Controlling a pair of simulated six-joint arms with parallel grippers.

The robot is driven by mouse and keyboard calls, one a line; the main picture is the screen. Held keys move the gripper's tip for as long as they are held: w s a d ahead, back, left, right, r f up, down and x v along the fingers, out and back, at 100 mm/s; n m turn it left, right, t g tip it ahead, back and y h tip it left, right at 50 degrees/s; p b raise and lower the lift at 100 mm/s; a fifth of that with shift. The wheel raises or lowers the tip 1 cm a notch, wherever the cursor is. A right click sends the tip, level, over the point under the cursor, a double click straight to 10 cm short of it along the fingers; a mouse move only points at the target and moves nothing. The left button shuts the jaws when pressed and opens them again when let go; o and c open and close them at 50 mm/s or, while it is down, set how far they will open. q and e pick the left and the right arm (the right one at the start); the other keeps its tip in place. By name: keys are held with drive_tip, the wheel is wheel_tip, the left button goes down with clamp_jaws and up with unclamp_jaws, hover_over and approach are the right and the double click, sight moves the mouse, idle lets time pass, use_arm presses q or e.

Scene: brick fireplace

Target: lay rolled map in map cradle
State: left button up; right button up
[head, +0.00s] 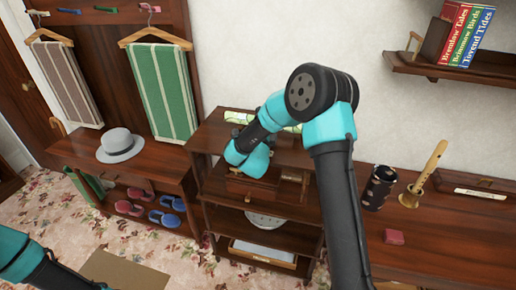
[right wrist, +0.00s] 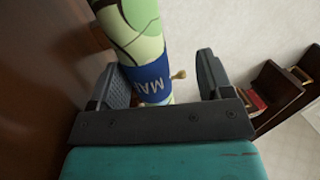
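The rolled map (head: 238,117), pale green with a blue label, shows at the top of the dark shelf stand in the head view, partly hidden by my right arm. In the right wrist view the map (right wrist: 146,45) stands between the fingers of my right gripper (right wrist: 165,85). The fingers are apart, with a clear gap between the map and the right finger. A small wooden knob (right wrist: 179,75) shows beside the map. I cannot clearly make out the map cradle. My left arm shows at the lower left of the head view, but its gripper is out of frame.
The shelf stand (head: 215,215) holds a pale bowl (head: 265,220) and a tray (head: 263,254) lower down. A grey hat (head: 120,146) lies on the bench at left. A dark patterned cup (head: 379,188), a recorder (head: 428,172) and a red block (head: 394,237) are on the right-hand surface.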

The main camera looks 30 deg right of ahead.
drive_tip(key=r+v, duration=0.1)
drive_tip(key=v, duration=1.2)
drive_tip(key=shift+s+a, duration=0.3)
drive_tip(key=shift+a, duration=0.2)
drive_tip(key=shift+r, duration=0.2)
